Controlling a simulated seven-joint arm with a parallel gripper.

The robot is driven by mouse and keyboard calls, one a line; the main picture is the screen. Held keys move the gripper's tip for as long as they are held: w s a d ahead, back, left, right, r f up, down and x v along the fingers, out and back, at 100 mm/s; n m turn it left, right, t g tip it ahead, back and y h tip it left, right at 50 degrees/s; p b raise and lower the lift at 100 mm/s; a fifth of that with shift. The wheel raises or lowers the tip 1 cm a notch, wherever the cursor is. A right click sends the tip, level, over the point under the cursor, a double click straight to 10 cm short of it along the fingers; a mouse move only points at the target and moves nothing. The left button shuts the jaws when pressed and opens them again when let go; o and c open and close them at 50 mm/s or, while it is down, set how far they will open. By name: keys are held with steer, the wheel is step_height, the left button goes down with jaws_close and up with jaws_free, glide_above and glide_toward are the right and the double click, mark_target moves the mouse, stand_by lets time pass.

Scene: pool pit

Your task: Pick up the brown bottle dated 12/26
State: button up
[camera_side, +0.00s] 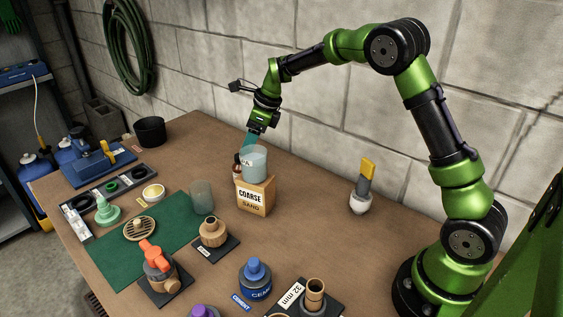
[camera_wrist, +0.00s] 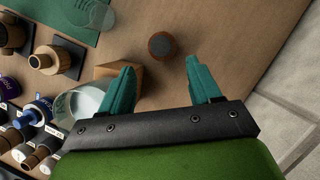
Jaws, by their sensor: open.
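A brown bottle (camera_side: 237,168) stands on the bench behind the sand box, mostly hidden by the box and the clear cup on it; a strip of pale label shows, but I cannot read a date. In the wrist view a round, dark brown thing (camera_wrist: 162,46), which looks like this bottle from above, stands just beyond the fingertips, between their lines. My gripper (camera_side: 250,141) is above and beside the cup in the side view. In the wrist view its teal fingers (camera_wrist: 158,68) are spread with nothing between them.
The coarse sand box (camera_side: 255,197), with a clear cup (camera_side: 254,160) on top, stands close to the bottle. An empty clear cup (camera_side: 202,196) is on the green mat (camera_side: 120,262). A white-bulbed, yellow-topped tool (camera_side: 362,190) stands right. Bench beyond the bottle is bare in the wrist view.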

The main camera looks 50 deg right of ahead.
steer(key=x, duration=1)
steer(key=shift+d+f, duration=0.15)
steer(key=shift+f, duration=0.15)
steer(key=shift+c, duration=0.4)
steer(key=c, duration=0.8)
steer(key=shift+r, duration=0.1)
